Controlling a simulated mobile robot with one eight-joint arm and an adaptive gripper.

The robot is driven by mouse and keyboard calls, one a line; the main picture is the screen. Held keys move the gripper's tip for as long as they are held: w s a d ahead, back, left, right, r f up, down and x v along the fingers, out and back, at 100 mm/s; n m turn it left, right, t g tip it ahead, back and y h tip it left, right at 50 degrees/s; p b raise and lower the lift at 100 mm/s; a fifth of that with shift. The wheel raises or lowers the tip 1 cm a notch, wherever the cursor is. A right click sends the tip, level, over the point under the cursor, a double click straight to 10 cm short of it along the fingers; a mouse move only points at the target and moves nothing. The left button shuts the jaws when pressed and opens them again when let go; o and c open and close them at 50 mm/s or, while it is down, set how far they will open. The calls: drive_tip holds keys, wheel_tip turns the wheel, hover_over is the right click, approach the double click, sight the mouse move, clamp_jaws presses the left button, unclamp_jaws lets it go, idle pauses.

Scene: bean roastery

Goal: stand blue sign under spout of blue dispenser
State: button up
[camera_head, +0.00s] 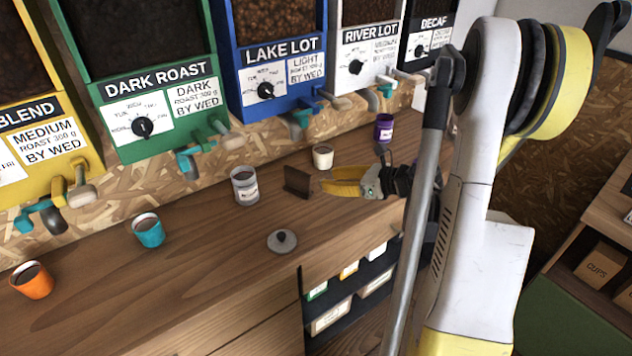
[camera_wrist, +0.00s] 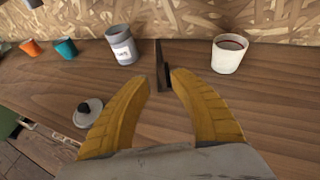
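A small dark brown sign (camera_head: 297,182) stands upright on the wooden counter; no blue face shows from here. In the wrist view the sign (camera_wrist: 161,66) appears nearly edge-on, just ahead of and between my fingertips. My gripper (camera_head: 328,183) has yellow fingers and comes in low from the right of the sign. In the wrist view its fingers (camera_wrist: 160,80) are apart; whether one touches the sign I cannot tell. The blue dispenser (camera_head: 234,75), labelled LAKE LOT, hangs on the wall behind, with its spout (camera_head: 300,117) above the counter's back.
A grey labelled tin (camera_head: 245,187) stands left of the sign, and a white cup (camera_head: 322,157) behind it. Teal (camera_head: 149,231), orange (camera_head: 32,280) and purple (camera_head: 383,128) cups stand along the counter.

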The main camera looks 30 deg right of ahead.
drive_tip(key=s+a+r+n+g+h, duration=0.1)
drive_tip(key=s+a+r+n+g, duration=0.15)
drive_tip(key=a+n, duration=0.4)
drive_tip(key=s+a+r+n+g+h, duration=0.1)
drive_tip(key=a+r+n+g, duration=0.15)
drive_tip(key=a+n, duration=0.45)
drive_tip(key=s+a+r+n+h, duration=0.3)
drive_tip(key=s+a+n, duration=0.6)
drive_tip(key=s+n, duration=0.4)
drive_tip(key=n, duration=0.4)
drive_tip(key=shift+s+a+r+h, duration=0.2)
drive_tip(key=shift+s+h, duration=0.1)
drive_tip(key=shift+s, duration=0.1)
drive_tip(key=shift+n, duration=0.25)
